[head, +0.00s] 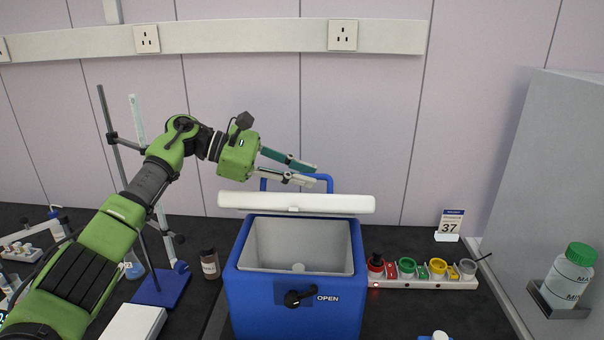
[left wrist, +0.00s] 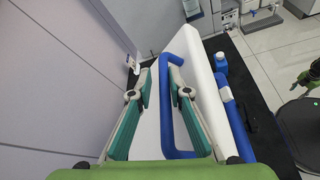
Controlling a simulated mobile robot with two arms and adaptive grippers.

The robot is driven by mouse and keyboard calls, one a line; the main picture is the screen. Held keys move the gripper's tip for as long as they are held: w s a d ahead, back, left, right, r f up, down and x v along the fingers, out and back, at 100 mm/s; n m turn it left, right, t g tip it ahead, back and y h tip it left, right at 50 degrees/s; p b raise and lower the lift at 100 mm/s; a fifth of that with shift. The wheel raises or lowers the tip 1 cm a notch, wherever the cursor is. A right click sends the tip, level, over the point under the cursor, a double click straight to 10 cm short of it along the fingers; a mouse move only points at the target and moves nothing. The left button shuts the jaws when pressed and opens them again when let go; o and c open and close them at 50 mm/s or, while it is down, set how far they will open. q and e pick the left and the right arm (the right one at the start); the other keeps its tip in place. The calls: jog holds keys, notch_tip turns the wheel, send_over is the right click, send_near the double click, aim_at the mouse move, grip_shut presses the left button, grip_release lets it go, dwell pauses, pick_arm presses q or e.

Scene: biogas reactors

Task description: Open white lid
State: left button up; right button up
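The white lid (head: 296,203) of the blue cooler box (head: 290,315) is raised at the back, and the pale interior is exposed. A blue handle (head: 325,181) shows behind the lid's edge. My left gripper (head: 315,174) is above and behind the lid, with its two fingers apart. In the left wrist view, the handle (left wrist: 167,110) lies between or just beyond the spread fingers, next to the white lid (left wrist: 205,90); I cannot tell if they touch. A black latch (head: 298,298) sits on the box front beside the word OPEN. My right gripper is not visible.
A brown bottle (head: 209,264) and a stand with a blue base (head: 162,288) are left of the box. A white rack (head: 430,281) with coloured containers is to its right. A green-capped bottle (head: 571,275) sits on a grey panel's holder. The wall is close behind.

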pick_arm(q)
jog(key=shift+r, duration=0.15)
notch_tip(320, 180, up, 10)
jog(key=shift+f, duration=0.15)
dwell(0.3)
